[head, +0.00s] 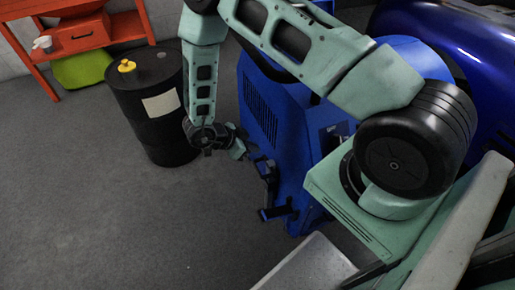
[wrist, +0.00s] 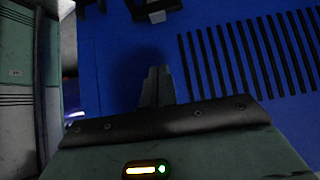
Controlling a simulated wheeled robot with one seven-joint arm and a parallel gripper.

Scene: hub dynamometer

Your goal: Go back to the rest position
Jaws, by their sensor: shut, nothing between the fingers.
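My gripper (head: 242,150) is at the end of my green arm, just left of the blue machine (head: 262,105) in the head view. The fingers are shut with nothing between them. In the wrist view the closed fingertips (wrist: 158,82) point at the machine's blue panel (wrist: 120,65), with dark vent slots to the right. I cannot tell whether the fingers touch the panel.
A black drum (head: 150,115) with a yellow cap stands left of my arm. An orange bench (head: 80,35) is at the back left, with a green item (head: 85,70) below. Black brackets (head: 277,207) jut from the machine's front. The grey floor (head: 110,220) at left is clear.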

